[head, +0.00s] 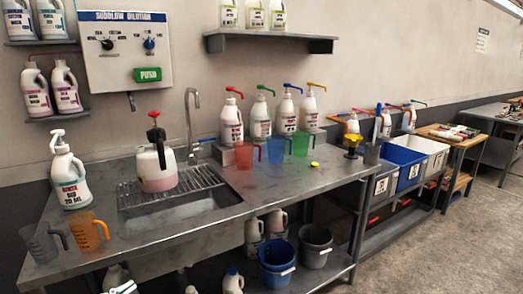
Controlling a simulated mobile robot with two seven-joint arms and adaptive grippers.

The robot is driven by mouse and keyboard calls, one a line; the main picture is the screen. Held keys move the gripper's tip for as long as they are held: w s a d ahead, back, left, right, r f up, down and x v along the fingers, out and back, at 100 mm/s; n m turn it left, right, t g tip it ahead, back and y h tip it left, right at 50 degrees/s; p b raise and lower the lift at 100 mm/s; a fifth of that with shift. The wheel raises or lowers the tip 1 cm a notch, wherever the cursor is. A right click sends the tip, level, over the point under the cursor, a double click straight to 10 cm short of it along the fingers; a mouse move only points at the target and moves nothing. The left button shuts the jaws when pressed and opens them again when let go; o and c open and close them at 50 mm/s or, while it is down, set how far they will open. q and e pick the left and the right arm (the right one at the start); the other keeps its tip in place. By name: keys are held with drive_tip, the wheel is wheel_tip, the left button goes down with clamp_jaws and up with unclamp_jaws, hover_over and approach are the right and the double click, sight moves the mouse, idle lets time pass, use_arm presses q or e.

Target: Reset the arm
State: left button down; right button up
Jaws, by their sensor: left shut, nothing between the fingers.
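My left gripper (123,287) shows only as a small pale part at the bottom edge of the head view, left of centre. It is shut and empty, low in front of the steel sink bench (215,222). Most of it and its arm are cut off by the frame edge. It is apart from the things on the bench top. My right gripper is out of view.
Buckets (278,262) stand on the lower shelf. Open floor (440,250) lies at the right.

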use_arm(q)
drive_tip(key=s+d+f+n+g+y, duration=0.1)
drive_tip(key=s+d+f+n, duration=0.3)
drive_tip(key=s+d+f, duration=0.4)
drive_tip(key=s+d+f+n+g+y, duration=0.1)
drive_tip(key=s+d+f+n+g, duration=0.1)
drive_tip(key=s+d+f, duration=0.5)
drive_tip(key=s+f+n, duration=0.1)
drive_tip(key=s+f, duration=0.5)
drive_tip(key=f, duration=0.1)
drive_tip(key=shift+s+d+n+g, duration=0.15)
drive_tip(key=shift+d+n+g, duration=0.15)
drive_tip(key=shift+d+n, duration=0.1)
